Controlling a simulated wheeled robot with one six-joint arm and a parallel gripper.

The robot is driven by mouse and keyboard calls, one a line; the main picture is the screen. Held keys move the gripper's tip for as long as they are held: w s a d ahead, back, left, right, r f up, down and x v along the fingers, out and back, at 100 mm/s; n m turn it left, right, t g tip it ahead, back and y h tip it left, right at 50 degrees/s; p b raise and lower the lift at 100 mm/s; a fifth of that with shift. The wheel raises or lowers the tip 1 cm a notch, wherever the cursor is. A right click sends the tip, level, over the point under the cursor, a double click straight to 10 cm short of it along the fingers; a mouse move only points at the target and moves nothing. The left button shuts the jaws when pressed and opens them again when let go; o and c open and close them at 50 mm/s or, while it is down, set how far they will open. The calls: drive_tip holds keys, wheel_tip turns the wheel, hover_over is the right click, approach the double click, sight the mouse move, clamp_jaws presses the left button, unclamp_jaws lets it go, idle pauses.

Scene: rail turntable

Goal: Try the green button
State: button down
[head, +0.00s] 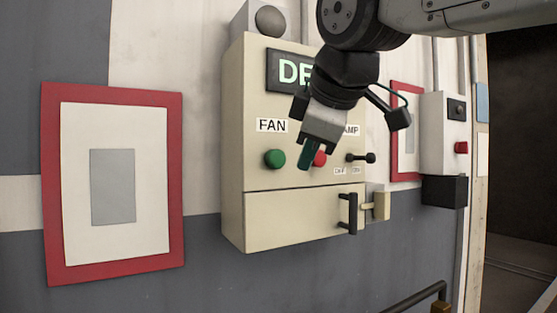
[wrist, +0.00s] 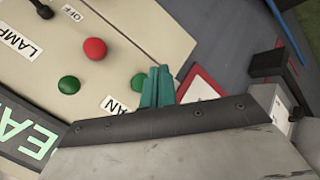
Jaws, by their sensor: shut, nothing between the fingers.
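A cream control box (head: 300,215) on the wall carries a green button (head: 275,158) under the FAN label (head: 272,125). That button also shows in the wrist view (wrist: 139,81), just left of my fingertips. A second green button (wrist: 69,85) shows in the wrist view; my gripper hides it in the head view. A red button (head: 320,159) is partly covered by my gripper. My gripper (head: 305,163) is shut and empty, its teal fingers in front of the box between the FAN button and the red button. I cannot tell whether the tips touch the panel.
A display (head: 288,72) with lit green letters is partly hidden by my arm. Right of the red button is a lever switch (head: 361,158) marked OFF and ON. A black handle (head: 349,213) sticks out lower right. A grey box (head: 434,140) with a red button stands further right.

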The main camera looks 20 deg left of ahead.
sight(279, 167)
drive_tip(key=shift+w+a, duration=1.85)
drive_tip(key=shift+a, duration=0.3)
drive_tip(key=shift+w+a, duration=0.1)
idle(0.4)
drive_tip(key=shift+w+a, duration=0.15)
drive_tip(key=shift+a, duration=0.1)
drive_tip(key=shift+w+a, duration=0.3)
idle(0.7)
idle(0.4)
drive_tip(key=shift+s+d, duration=0.6)
drive_tip(key=shift+d, duration=0.05)
drive_tip(key=s+d, duration=0.3)
drive_tip(key=shift+s+d, duration=0.1)
drive_tip(key=shift+d, duration=0.3)
